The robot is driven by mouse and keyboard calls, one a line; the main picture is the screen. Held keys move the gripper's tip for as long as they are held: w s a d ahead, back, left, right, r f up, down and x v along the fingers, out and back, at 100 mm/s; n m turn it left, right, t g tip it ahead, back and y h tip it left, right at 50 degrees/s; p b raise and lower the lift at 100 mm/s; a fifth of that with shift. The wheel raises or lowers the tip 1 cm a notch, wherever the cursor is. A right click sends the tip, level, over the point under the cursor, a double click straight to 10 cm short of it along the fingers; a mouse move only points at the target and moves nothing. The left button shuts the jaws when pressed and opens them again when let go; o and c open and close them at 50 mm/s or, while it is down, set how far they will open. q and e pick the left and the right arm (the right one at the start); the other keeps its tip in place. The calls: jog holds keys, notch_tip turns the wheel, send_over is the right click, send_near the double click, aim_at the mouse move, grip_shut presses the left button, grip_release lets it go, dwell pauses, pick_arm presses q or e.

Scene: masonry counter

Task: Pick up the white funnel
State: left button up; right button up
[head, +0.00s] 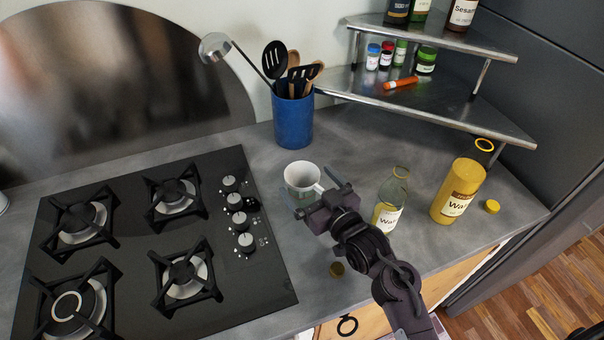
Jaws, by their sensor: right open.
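A white, round, open-topped piece (302,174) stands on the counter below the blue utensil pot. It has a wide rim and a small handle-like part on its right. Its lower part looks greenish and is partly covered by my gripper, so I cannot tell whether it is the funnel or a mug. No other clear funnel shows. My right gripper (311,186) is open, its two fingers apart and pointing toward the back, close to the white piece at its front side. I cannot tell whether they touch. My left gripper is not in view.
A clear bottle with yellow contents (388,214) and a yellow bottle (458,191) stand right of my gripper. The blue utensil pot (293,122) stands behind, the black hob (225,275) left, a metal corner shelf (440,103) at back right.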

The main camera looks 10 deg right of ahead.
jog(key=shift+x, duration=0.8)
jog(key=shift+w, duration=0.35)
jog(key=shift+w+a, duration=0.1)
jog(key=c, duration=1)
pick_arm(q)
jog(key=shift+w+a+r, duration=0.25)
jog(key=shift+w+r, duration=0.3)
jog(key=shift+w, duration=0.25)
pick_arm(e)
jog(key=shift+r, duration=0.1)
